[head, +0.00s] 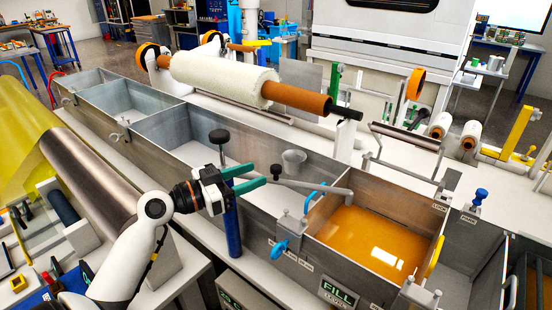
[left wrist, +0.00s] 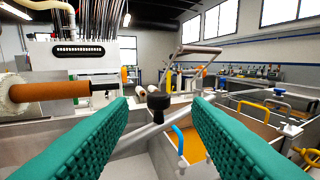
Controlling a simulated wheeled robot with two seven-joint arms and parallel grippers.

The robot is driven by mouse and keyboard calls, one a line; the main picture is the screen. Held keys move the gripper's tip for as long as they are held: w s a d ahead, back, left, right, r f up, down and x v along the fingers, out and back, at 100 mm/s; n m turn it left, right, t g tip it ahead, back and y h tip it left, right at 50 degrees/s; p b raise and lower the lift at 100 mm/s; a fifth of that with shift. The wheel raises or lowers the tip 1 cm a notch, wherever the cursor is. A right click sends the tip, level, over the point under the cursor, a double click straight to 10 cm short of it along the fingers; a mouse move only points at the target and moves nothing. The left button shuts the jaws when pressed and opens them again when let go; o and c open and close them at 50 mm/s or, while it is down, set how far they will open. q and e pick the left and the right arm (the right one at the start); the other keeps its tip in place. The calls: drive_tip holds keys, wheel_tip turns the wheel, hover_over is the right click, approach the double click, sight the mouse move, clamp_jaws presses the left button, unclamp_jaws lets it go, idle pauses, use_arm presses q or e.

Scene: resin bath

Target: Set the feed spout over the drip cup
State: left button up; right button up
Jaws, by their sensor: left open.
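The feed spout (head: 315,187) is a grey bar reaching left from the corner of the amber resin bath, with a black knob (head: 276,171) near its left end. The drip cup (head: 293,160) is a small grey cup behind the bar, to the right of the knob; the spout's end appears left of the cup. My left gripper (head: 258,176) has green fingers, open and empty, pointing at the knob from the left. In the left wrist view the knob (left wrist: 158,100) shows between the fingertips, ahead of them, and the spout (left wrist: 150,133) runs below it. My right gripper is not in view.
The resin bath (head: 372,238) holds amber liquid at the right. A white roll (head: 222,80) on an orange core lies across the back.

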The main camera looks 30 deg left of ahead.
sight(276, 167)
use_arm(q)
drive_tip(key=p+x, duration=0.2)
drive_tip(key=x, duration=0.4)
drive_tip(key=shift+w+a, duration=0.1)
drive_tip(key=shift+w, duration=0.1)
drive_tip(key=shift+w+d, duration=0.3)
drive_tip(key=shift+w, duration=0.1)
drive_tip(key=shift+f, duration=0.1)
clamp_jaws()
